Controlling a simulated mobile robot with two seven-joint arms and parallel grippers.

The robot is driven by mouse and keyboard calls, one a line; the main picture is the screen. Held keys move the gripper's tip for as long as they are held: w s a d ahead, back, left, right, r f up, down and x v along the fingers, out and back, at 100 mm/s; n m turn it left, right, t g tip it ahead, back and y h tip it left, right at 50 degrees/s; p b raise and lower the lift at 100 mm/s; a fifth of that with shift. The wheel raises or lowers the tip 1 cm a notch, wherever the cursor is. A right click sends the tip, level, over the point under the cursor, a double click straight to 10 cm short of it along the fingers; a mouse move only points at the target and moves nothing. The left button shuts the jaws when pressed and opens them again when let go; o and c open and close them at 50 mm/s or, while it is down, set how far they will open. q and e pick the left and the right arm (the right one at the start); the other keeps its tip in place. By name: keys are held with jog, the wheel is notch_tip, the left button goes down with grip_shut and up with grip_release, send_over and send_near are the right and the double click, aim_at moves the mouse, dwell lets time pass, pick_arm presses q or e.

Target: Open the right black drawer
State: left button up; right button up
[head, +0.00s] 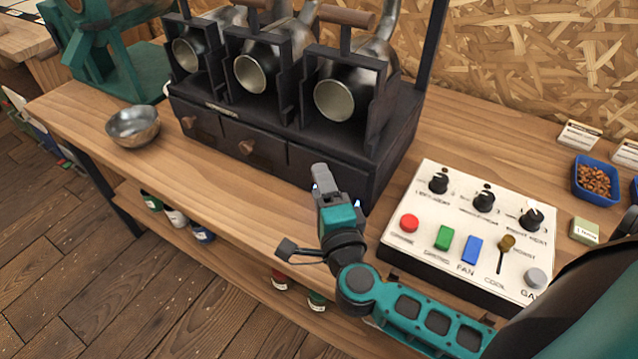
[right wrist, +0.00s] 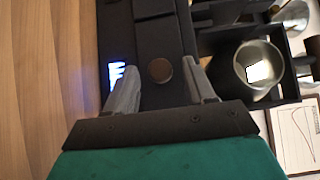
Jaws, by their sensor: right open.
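The right black drawer (head: 302,165) is in the base of the black stand, at the right end of a row of three drawers. It looks closed. Its round knob (right wrist: 160,70) shows in the right wrist view, between my fingers. In the head view my gripper hides this knob. My right gripper (head: 338,188) is open in front of the drawer. In the right wrist view its fingers (right wrist: 155,80) stand on either side of the knob with gaps; I cannot tell how deep they reach. My left gripper is not in view.
A white control panel (head: 447,207) with buttons and knobs stands right of my gripper. The left drawer knob (head: 188,122) and middle drawer knob (head: 247,147) stick out. A metal bowl (head: 133,127) sits left on the wooden bench. The bench before the drawers is clear.

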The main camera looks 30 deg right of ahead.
jog(key=shift+s, duration=0.1)
jog(key=shift+c, duration=0.4)
grip_shut()
